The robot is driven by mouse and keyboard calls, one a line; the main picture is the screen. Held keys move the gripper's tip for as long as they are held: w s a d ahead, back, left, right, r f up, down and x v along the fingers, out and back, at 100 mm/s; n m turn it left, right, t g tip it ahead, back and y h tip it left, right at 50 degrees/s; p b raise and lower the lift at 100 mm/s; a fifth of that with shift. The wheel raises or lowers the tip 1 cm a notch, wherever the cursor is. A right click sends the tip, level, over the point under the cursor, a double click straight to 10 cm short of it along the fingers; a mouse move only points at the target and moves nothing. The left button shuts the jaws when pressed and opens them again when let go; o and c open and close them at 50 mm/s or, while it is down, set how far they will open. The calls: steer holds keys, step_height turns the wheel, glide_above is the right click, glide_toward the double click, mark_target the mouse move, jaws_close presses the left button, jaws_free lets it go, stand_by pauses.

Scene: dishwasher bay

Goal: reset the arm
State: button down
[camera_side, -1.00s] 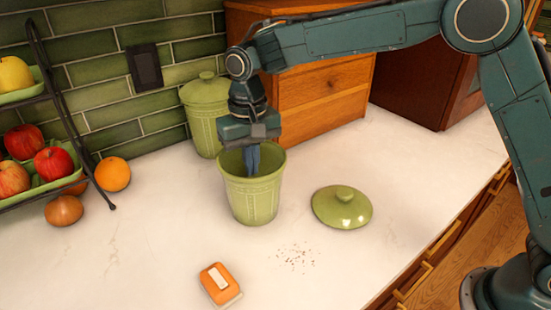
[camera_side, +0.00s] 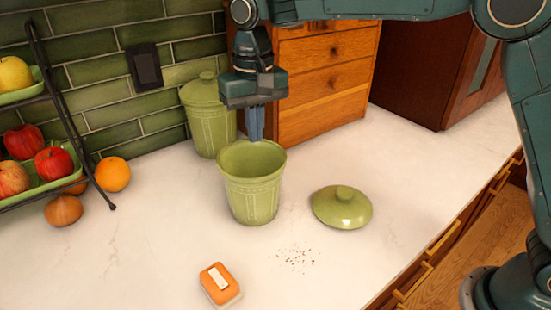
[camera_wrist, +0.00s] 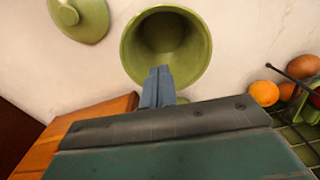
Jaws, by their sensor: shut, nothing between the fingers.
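My gripper (camera_side: 257,122) is shut and empty, its fingers pointing down just above the rim of the open green canister (camera_side: 252,197). In the wrist view the shut fingers (camera_wrist: 157,86) show in front of the canister (camera_wrist: 167,48), whose inside is dark; I see nothing clear in it. The canister stands upright on the white counter (camera_side: 130,245) without a lid.
A green lid (camera_side: 342,206) lies right of the canister. A second, lidded canister (camera_side: 207,120) stands behind it, beside a wooden drawer box (camera_side: 322,85). An orange-and-white sponge (camera_side: 220,285) and dark crumbs (camera_side: 297,258) lie in front. A fruit rack (camera_side: 65,110) stands left.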

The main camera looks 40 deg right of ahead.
steer(key=s+d+r+t, duration=0.1)
steer(key=s+d+r, duration=0.3)
steer(key=s+d, duration=0.25)
steer(key=s+d+r+t, duration=0.2)
steer(key=s+d+r, duration=0.2)
steer(key=s+d, duration=0.25)
steer(key=s+d+f+t, duration=0.1)
steer(key=s+d+f, duration=0.2)
steer(key=s, duration=0.5)
steer(key=s+d+f+n+t, duration=0.1)
steer(key=s+d+f, duration=0.2)
steer(key=s+d, duration=0.2)
steer(key=s, duration=0.3)
steer(key=shift+s+n, duration=0.3)
